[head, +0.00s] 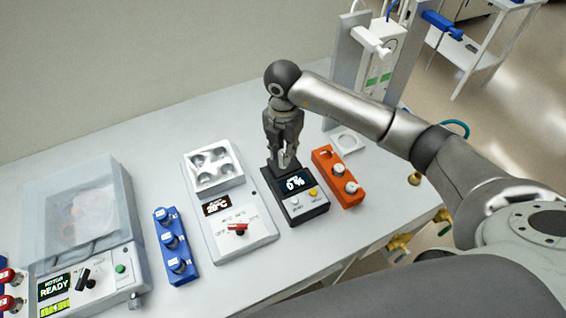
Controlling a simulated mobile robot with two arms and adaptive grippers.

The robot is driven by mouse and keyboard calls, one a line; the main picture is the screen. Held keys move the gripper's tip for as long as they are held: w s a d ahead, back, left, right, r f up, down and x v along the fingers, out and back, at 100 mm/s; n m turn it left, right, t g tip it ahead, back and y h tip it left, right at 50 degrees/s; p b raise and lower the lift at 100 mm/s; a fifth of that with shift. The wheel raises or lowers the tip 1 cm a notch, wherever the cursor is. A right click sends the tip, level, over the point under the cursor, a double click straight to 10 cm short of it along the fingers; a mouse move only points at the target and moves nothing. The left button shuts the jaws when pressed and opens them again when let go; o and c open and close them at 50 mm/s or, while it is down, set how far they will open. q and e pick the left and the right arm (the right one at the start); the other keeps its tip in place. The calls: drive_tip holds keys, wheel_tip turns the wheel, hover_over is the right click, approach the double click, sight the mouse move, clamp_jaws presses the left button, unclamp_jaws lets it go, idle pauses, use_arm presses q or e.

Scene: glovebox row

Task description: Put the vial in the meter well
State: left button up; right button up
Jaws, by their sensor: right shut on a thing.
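The meter (293,206) is a small black box on the bench with a lit display reading about 0 %, a yellow button and a pale button. My right gripper (287,164) points down over the back part of the meter, behind the display. It is shut on the vial, which is mostly hidden between the fingers. The meter well is hidden behind the gripper, so I cannot tell whether the vial is inside it or just above. My left gripper is not in view.
An orange rack (329,168) with white-capped vials stands close right of the meter. Left are a white heater block (247,234), a blue vial rack (187,279) and a lidded machine (88,205) reading READY. The bench (150,140) is clear behind them.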

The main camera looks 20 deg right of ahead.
sight(283, 150)
drive_tip(key=shift+w+d+f+b, duration=0.25)
drive_tip(key=shift+w+f+b, duration=0.35)
drive_tip(key=shift+f, duration=0.15)
drive_tip(key=shift+w+d+f+b, duration=0.2)
drive_tip(key=shift+w+f+b, duration=0.35)
drive_tip(key=shift+f, duration=0.2)
drive_tip(key=f+b, duration=0.3)
drive_tip(key=shift+w+d+f, duration=0.1)
drive_tip(key=shift+w+f, duration=0.15)
drive_tip(key=shift+f, duration=0.1)
drive_tip(key=o, duration=0.9)
drive_tip(key=shift+f, duration=0.1)
